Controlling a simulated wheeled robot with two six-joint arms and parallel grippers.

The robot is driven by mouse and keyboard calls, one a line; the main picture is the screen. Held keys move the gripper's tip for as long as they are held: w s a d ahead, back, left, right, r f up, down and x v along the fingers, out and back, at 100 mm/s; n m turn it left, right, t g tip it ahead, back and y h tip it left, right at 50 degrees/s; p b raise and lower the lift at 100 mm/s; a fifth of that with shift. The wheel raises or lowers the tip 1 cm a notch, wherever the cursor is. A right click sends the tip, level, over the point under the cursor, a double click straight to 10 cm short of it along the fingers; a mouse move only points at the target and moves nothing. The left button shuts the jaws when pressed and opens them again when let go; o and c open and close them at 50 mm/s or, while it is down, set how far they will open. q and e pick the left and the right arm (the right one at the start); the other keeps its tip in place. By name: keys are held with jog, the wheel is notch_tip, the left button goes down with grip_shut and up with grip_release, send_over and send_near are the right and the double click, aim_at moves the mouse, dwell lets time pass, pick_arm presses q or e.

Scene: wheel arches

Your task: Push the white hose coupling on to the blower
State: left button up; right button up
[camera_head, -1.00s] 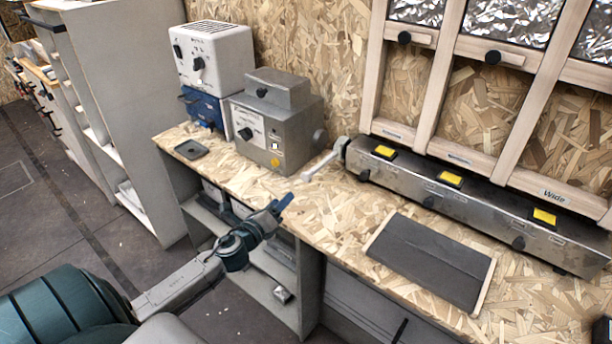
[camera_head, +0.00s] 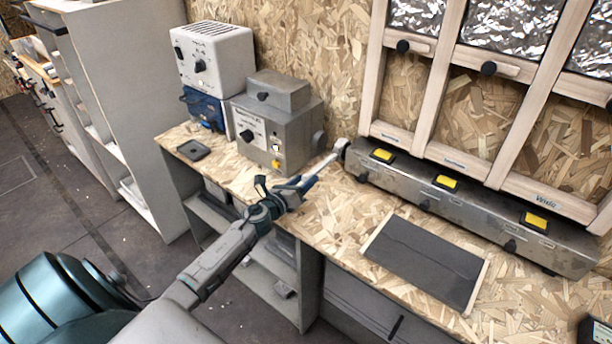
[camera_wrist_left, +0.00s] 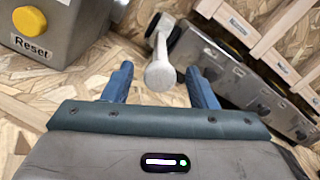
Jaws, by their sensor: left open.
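The white hose coupling (camera_head: 325,163) is a short pale tube. It slopes from the left end of the long metal box down towards my left gripper. In the left wrist view its round near end (camera_wrist_left: 160,75) shows between the two blue fingers. My left gripper (camera_head: 304,183) is open, with its fingertips close to that end; I cannot tell whether they touch it. The grey box (camera_head: 275,128) with a dial and a round stub (camera_head: 318,141) on its right side looks like the blower. It stands left of the coupling, apart from it. My right gripper is not in view.
A long metal box (camera_head: 475,213) with yellow switches runs along the wall under wooden frames. A dark flat panel (camera_head: 424,262) lies on the bench to the right. A white box (camera_head: 213,60) stands on a blue one (camera_head: 205,108) at the left.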

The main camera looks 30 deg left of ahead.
pick_arm(q)
jog(key=shift+w+d, duration=0.1)
jog(key=shift+w, duration=0.65)
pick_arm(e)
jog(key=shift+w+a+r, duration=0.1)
pick_arm(q)
jog(key=shift+c, duration=0.4)
grip_shut()
jog(key=a+b, duration=0.1)
jog(key=a, duration=0.2)
jog(key=a+b, duration=0.2)
jog(key=a, duration=0.1)
jog(key=shift+w+f, duration=0.2)
jog(key=shift+a+r, duration=0.1)
jog(key=shift+r, duration=0.15)
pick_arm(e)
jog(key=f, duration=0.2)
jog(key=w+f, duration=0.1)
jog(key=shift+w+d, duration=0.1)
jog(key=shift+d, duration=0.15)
pick_arm(q)
jog(key=shift+o, duration=0.4)
grip_release()
jog(key=shift+a, duration=0.1)
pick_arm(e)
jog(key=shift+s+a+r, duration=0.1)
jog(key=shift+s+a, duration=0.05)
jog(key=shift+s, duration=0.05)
